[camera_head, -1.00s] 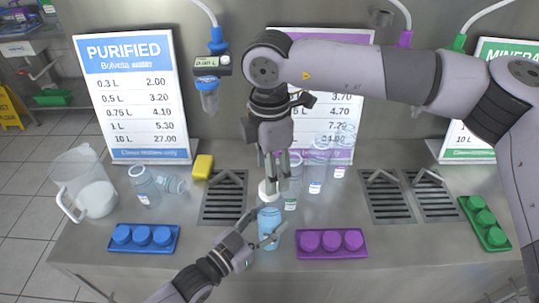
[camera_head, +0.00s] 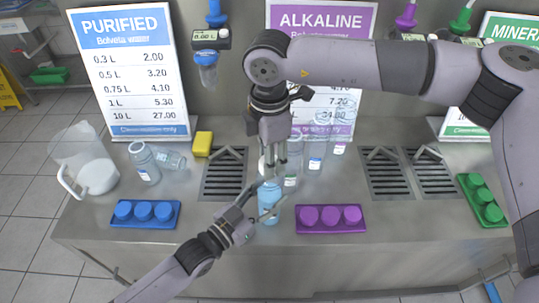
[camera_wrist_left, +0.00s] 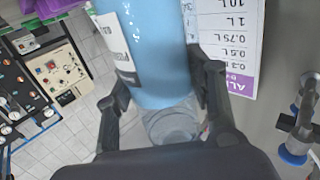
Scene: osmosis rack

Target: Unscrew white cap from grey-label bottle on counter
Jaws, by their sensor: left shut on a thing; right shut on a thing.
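The bottle (camera_head: 269,206) is light blue in the head view and stands upright over the counter's front part. My left gripper (camera_head: 258,215) is shut around its body. In the left wrist view the blue bottle (camera_wrist_left: 158,55) fills the space between the two fingers, with a pale label on its side. The white cap (camera_head: 262,166) shows as a small light patch at the bottle's top, mostly hidden by my right gripper (camera_head: 270,172). The right gripper points down from above and is shut on the cap. I cannot tell whether the cap touches the bottle's neck.
A blue cap tray (camera_head: 146,224) and a purple cap tray (camera_head: 330,228) flank the bottle. Clear bottles (camera_head: 315,155) stand close behind right. A jug (camera_head: 75,160), a yellow sponge (camera_head: 203,143) and a green cap tray (camera_head: 471,183) lie farther out.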

